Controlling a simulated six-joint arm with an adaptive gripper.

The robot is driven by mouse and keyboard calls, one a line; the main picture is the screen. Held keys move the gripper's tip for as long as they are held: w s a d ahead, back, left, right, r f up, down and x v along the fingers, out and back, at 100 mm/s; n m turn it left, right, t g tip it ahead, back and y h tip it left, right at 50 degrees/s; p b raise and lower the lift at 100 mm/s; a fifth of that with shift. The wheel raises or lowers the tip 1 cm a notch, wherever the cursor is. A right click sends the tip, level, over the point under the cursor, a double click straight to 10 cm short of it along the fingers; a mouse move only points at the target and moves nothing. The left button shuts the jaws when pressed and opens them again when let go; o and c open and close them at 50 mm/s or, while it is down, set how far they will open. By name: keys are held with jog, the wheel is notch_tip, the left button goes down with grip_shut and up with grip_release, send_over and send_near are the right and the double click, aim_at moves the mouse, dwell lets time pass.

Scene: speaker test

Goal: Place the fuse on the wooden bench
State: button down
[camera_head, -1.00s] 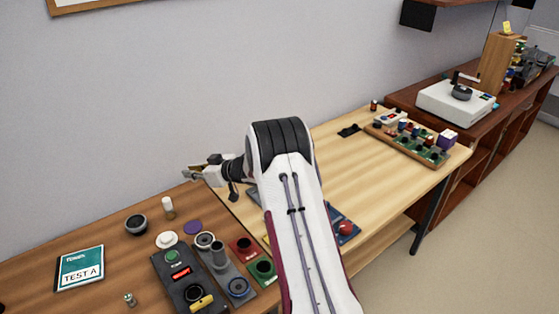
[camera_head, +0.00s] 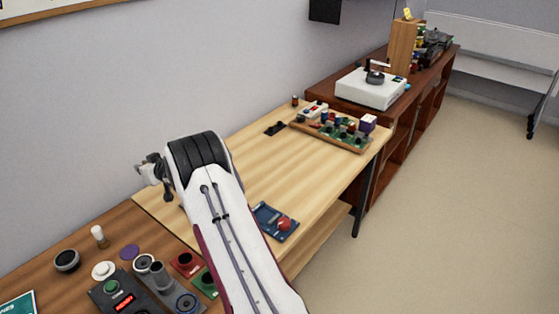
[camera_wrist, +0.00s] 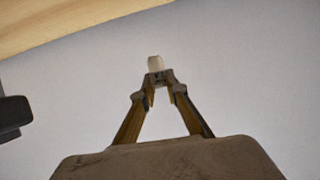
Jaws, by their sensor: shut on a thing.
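My gripper (camera_wrist: 159,82) is shut on a small pale, translucent piece, the fuse (camera_wrist: 155,63), which sticks out past its fingertips in the wrist view. In the head view my gripper (camera_head: 148,174) shows at the left end of the arm, raised in front of the wall; the fuse cannot be made out there. The light wooden bench (camera_head: 290,181) runs across the middle, partly hidden by my arm. A corner of light wood (camera_wrist: 60,22) shows at the top left of the wrist view.
The bench carries a parts tray (camera_head: 330,136), a black piece (camera_head: 275,129) and a blue panel with a red knob (camera_head: 264,217). A brown table (camera_head: 80,268) at lower left holds several devices. A white box (camera_head: 371,90) stands on the dark cabinet. The bench's middle is clear.

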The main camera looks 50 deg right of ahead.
jog(key=shift+d+f, duration=0.2)
jog(key=shift+d, duration=0.3)
dwell(0.3)
send_over(157, 198)
jog(key=shift+w+f, duration=0.15)
jog(key=shift+f, duration=2.95)
jog(key=shift+f, duration=1.9)
jog(key=shift+f, duration=0.1)
jog(key=c, duration=2)
grip_release()
